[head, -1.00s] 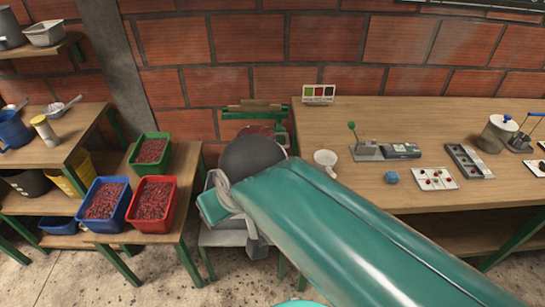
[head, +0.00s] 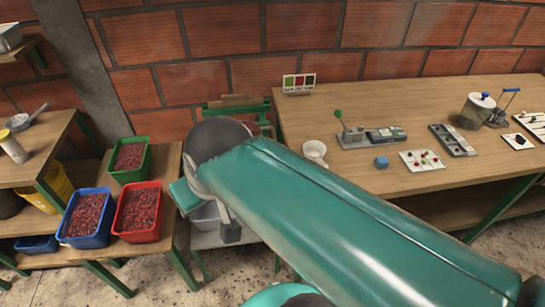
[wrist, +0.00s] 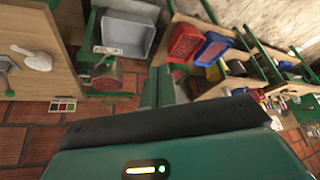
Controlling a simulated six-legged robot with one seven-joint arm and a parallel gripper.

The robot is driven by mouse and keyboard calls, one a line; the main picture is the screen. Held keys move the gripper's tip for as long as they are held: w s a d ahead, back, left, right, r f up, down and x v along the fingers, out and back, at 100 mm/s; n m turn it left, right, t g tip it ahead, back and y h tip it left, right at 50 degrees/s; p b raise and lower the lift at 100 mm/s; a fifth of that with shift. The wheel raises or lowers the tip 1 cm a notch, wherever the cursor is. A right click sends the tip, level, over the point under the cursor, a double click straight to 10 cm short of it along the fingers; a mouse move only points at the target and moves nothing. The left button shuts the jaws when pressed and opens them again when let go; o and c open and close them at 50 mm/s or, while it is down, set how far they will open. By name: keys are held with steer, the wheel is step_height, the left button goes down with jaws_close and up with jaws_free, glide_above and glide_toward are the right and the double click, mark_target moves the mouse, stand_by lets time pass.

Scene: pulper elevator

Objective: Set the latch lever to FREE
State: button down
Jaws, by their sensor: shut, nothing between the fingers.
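No lever in view carries a readable FREE mark, so I cannot tell which one is the latch lever. A small lever with a green knob (head: 339,115) stands upright on a grey base on the table. The pulper's green frame (head: 228,104) stands against the wall, mostly hidden behind my arm. In the wrist view its red drum (wrist: 107,78) shows beside a grey tray (wrist: 127,38). My gripper (wrist: 157,86) shows in the wrist view with its green fingers together, empty, apart from the drum and tray. In the head view my arm hides the fingers.
Green, blue and red bins (head: 138,212) of cherries stand on a low bench at left. A colour card (head: 299,83) stands by the wall.

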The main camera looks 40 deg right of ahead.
steer(key=w+d+f+m+g+y, duration=0.1)
steer(key=w+d+f+m+y, duration=0.25)
steer(key=d+m, duration=0.65)
steer(key=w+d+f+m+g+y, duration=0.1)
steer(key=w+d+f+m+y, duration=0.3)
steer(key=d+m, duration=0.6)
steer(key=s+d+f+m+t, duration=0.2)
steer(key=d+m, duration=0.1)
steer(key=d, duration=0.4)
steer(key=s+d+f+m+t, duration=0.3)
steer(key=d+m, duration=0.1)
steer(key=d, duration=0.4)
steer(key=s+d+f+m+t, duration=0.3)
steer(key=d, duration=0.4)
steer(key=shift+d+f+m, duration=0.2)
steer(key=shift+m, duration=0.2)
steer(key=shift+y, duration=0.35)
steer(key=shift+w, duration=0.1)
steer(key=x, duration=2)
